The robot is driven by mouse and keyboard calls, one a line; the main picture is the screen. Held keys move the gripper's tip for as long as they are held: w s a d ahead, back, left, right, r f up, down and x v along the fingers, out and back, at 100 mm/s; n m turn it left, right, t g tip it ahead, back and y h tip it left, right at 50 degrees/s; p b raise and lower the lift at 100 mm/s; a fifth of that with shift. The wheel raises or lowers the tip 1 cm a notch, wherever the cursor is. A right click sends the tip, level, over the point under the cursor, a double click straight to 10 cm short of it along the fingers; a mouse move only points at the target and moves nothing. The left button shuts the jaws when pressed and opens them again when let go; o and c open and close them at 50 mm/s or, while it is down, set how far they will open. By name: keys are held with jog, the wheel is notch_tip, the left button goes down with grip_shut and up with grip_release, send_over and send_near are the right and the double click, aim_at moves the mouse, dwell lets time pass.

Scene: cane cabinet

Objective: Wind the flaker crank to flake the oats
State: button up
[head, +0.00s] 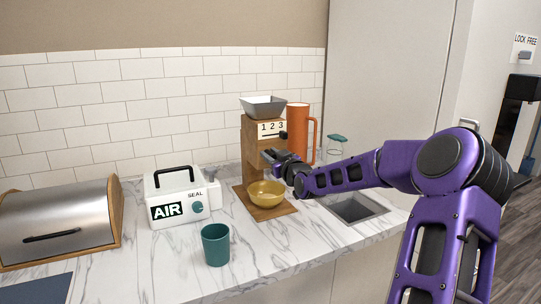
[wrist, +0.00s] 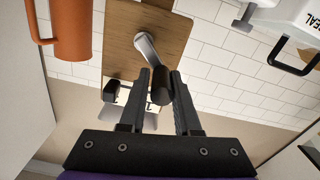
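The flaker (head: 253,140) is a wooden tower on a wooden base, with a grey hopper (head: 263,107) on top and a "1 2 3" dial on its face. A yellow bowl (head: 266,196) stands on its base. In the wrist view, which is upside down, the grey crank arm (wrist: 149,49) ends in a black knob (wrist: 161,88). My gripper (wrist: 162,76) has one finger on each side of this knob, seemingly touching both sides. In the head view my gripper (head: 272,157) is at the flaker's front, above the bowl, and hides the crank. Oats cannot be seen.
An orange jug (head: 298,122) stands close behind the flaker, with a green-lidded glass jar (head: 335,152) beside it. A white AIR sealer box (head: 178,197), a teal cup (head: 216,246) and a bread box (head: 60,220) are to the left. A sink (head: 357,208) is at right.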

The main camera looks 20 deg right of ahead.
grip_shut()
jog(key=shift+m, duration=0.3)
